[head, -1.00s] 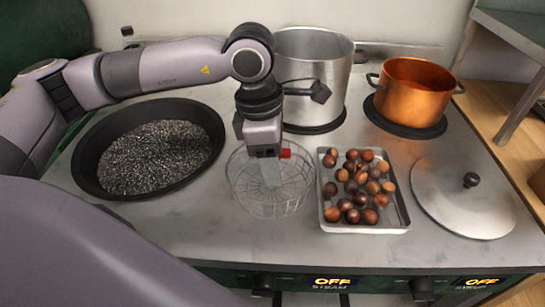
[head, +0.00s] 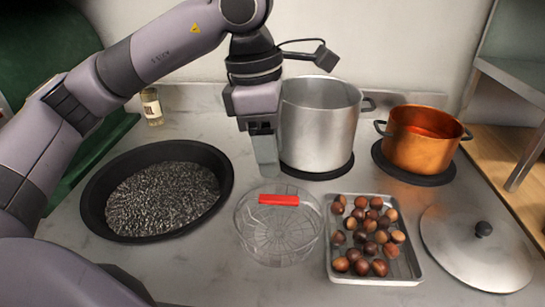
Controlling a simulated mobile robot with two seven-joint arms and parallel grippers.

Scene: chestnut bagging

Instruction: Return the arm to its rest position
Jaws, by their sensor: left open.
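My left gripper (head: 265,158) points down in the head view, in front of the steel pot and above the back of the round wire basket (head: 262,250). It is open and nothing shows between its fingers. The basket stands on the counter and has a red handle piece (head: 279,199) on its far side. The gripper looks clear of that handle. My left arm reaches in from the left, raised over the black pan. My right gripper is not in view.
A black pan (head: 90,207) of dark gravel-like grains stands left. A tray (head: 376,280) of chestnuts, a steel pot (head: 318,125), a copper pot (head: 419,148) and a lid (head: 470,255) stand right. A small bottle (head: 152,106) is at the back left.

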